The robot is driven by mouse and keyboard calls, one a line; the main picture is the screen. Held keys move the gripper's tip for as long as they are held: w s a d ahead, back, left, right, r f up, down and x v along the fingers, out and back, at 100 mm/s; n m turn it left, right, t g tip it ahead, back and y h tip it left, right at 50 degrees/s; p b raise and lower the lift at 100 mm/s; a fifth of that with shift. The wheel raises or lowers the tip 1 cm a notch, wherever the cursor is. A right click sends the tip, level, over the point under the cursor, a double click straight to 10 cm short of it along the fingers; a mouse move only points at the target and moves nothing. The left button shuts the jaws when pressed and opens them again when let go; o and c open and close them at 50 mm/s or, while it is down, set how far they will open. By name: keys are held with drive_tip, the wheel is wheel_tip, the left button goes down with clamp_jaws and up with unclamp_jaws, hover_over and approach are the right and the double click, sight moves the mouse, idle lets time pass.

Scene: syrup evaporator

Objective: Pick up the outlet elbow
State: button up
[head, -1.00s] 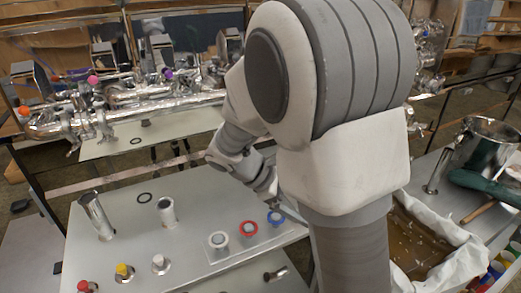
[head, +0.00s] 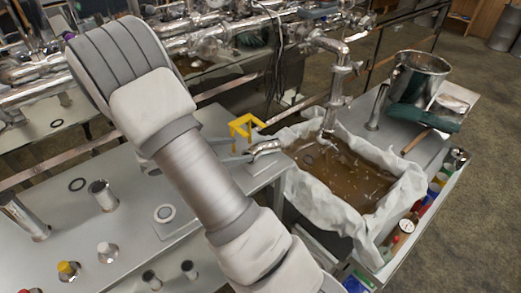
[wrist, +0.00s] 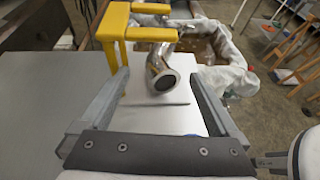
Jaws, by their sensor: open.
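The outlet elbow (wrist: 156,60) is a short shiny metal bent pipe with a dark round mouth facing my gripper in the wrist view. It sits at the bench's end beside a yellow bracket (wrist: 113,38), and it also shows in the head view (head: 266,147). The yellow bracket (head: 243,127) stands just behind it there. My gripper (wrist: 158,76) is open, its two grey fingers reaching either side of the elbow's near end in the picture. I cannot tell if they touch it. In the head view my gripper (head: 238,158) is partly hidden by my arm.
A cloth-lined tray (head: 405,195) of brown liquid lies right of the bench, under a metal spout pipe (head: 332,85). A steel pot (head: 420,72) stands beyond it. Metal tubes (head: 102,196) and capped fittings (head: 68,269) stand on the grey bench (head: 80,228).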

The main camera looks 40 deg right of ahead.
sight(266, 143)
drive_tip(key=x, duration=1)
drive_tip(key=shift+b, duration=0.4)
drive_tip(key=shift+a, duration=0.1)
clamp_jaws()
drive_tip(key=shift+s+r, duration=0.1)
drive_tip(key=shift+r, duration=0.7)
drive_tip(key=s+d+p, duration=0.1)
drive_tip(key=s+p, duration=0.2)
drive_tip(key=s, duration=1.4)
drive_tip(key=shift+s+d, duration=0.2)
drive_tip(key=shift+s, duration=0.2)
